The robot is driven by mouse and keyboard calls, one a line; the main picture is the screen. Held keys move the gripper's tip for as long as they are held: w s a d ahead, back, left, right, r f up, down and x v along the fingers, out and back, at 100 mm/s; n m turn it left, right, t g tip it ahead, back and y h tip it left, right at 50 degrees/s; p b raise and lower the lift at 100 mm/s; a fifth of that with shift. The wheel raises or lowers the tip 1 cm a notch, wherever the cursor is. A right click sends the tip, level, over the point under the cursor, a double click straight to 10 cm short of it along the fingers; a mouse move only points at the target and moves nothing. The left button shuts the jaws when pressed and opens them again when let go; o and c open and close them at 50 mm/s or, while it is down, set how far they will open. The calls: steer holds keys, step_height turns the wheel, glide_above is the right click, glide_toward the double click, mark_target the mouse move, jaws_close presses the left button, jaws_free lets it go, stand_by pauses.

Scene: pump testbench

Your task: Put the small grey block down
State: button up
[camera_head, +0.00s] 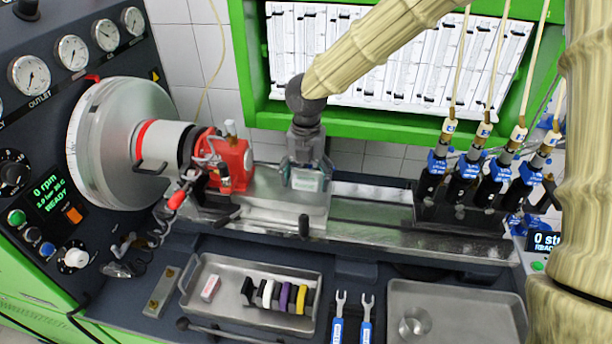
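My gripper (307,178) hangs at the centre of the head view, pointing down over the steel bench rail. Its fingers stand on either side of a small grey block (308,182) with a pale greenish face, and it appears gripped between them. Whether the block's underside touches the metal plate (290,213) below cannot be told from this angle.
A red fitting (232,162) stands left of my gripper beside the large round chuck (115,135). Blue-and-black tools (468,172) stand at the right. In front are a tray (205,313) of coloured pieces, two wrenches (366,318) and another tray (500,300) with a clear cup.

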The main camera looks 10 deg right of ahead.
mark_target(306, 177)
steer(key=shift+r, duration=0.15)
step_height(306, 177, up, 12)
steer(key=b, duration=0.2)
stand_by(0.5)
